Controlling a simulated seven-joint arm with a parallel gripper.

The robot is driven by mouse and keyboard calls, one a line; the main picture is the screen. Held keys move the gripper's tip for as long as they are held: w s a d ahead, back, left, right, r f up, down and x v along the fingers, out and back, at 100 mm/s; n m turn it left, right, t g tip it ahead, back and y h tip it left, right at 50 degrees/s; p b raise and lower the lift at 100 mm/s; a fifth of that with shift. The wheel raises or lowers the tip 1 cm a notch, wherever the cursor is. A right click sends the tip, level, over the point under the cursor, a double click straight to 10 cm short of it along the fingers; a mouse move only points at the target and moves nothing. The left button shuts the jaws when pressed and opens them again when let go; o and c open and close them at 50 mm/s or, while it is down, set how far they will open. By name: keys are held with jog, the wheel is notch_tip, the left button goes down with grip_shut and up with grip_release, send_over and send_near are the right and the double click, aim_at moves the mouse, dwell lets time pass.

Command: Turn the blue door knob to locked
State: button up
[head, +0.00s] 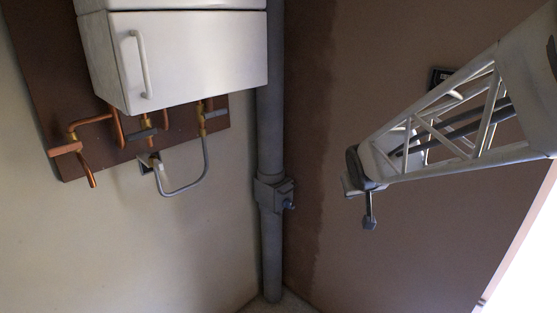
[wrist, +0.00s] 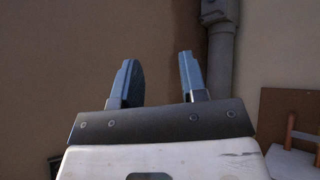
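I see no blue door knob in either view. My gripper (head: 362,205) hangs at the end of the arm at the right of the head view, in front of the brown wall. In the wrist view my gripper (wrist: 158,80) shows two blue-grey fingers standing well apart. Nothing is between them except bare wall behind. It is open and empty, and I see it touching nothing.
A white cabinet (head: 190,55) with a bar handle hangs at the upper left, above copper pipes (head: 110,125) on a brown board (head: 48,88). A grey pipe (head: 271,120) runs down the corner, with a fitting (head: 270,192). The brown wall (head: 385,250) below my gripper is clear.

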jog(key=w+a+f+n+t+y, duration=0.15)
jog(key=w+f, duration=0.25)
jog(key=w, duration=0.5)
jog(key=w+f+n+t+y, duration=0.15)
jog(key=w+f, duration=0.25)
jog(key=w, duration=0.5)
jog(key=w+a+f+n+t+y, duration=0.15)
jog(key=w+f, duration=0.25)
jog(key=w, duration=0.5)
jog(key=w+a+f+n+y, duration=0.15)
jog(key=w+f+y, duration=0.25)
jog(key=w+f, duration=0.5)
jog(key=n+y, duration=0.2)
jog(key=y, duration=0.4)
send_near(288, 204)
jog(key=shift+w+r+h, duration=0.25)
jog(key=shift+r, duration=0.05)
jog(key=x, duration=0.8)
jog(key=shift+r, duration=0.1)
jog(key=shift+c, duration=0.4)
grip_shut()
